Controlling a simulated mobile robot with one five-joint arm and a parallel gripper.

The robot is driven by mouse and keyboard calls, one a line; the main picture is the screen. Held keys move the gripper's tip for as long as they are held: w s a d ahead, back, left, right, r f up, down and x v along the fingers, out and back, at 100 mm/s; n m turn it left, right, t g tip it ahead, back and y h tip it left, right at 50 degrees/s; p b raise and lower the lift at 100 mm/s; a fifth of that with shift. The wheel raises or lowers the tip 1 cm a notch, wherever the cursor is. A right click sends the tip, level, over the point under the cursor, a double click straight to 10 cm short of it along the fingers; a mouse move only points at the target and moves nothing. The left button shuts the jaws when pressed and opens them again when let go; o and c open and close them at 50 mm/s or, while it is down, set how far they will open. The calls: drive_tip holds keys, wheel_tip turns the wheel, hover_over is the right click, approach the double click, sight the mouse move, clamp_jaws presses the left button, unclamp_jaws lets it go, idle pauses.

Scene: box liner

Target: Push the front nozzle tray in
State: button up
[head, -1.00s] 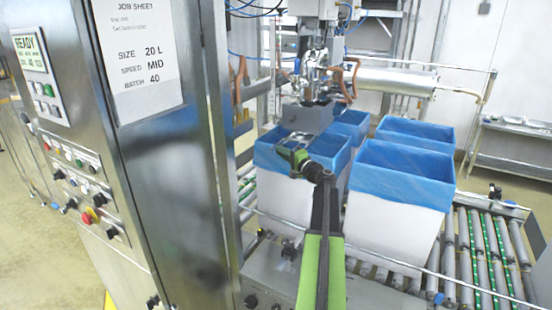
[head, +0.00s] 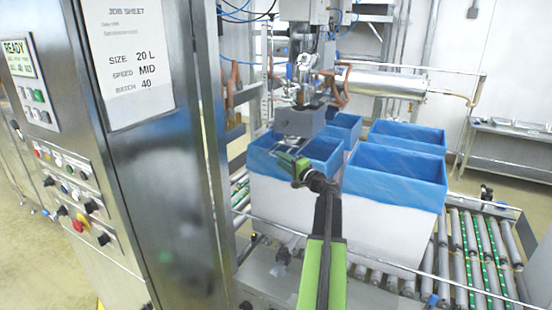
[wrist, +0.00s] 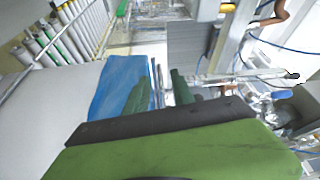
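The grey filling head (head: 301,119) hangs over the front blue-lined box (head: 325,151). A thin, shiny plate-like part (head: 288,142) under it may be the front nozzle tray, but its outline is unclear and I cannot tell how far out it sits. My gripper (head: 286,158), with green fingers, is just in front of and below this part, by the box's blue rim. I cannot tell whether it touches. In the wrist view, the dark green fingertips (wrist: 160,92) show before the blue liner (wrist: 120,84), with the grey housing (wrist: 196,48) beyond on the right.
A second blue-lined box (head: 398,168) stands to the right, with others behind. A roller conveyor (head: 478,255) runs at the right. A tall steel cabinet (head: 175,160) with a control panel (head: 70,185) fills the left. A thin rail (head: 390,266) crosses in front of the boxes.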

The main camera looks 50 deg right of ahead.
drive_tip(key=s+a, duration=0.2)
drive_tip(key=s, duration=1)
drive_tip(key=shift+s+f+b, duration=0.35)
drive_tip(key=shift+f+b, duration=0.05)
drive_tip(key=shift+f, duration=0.05)
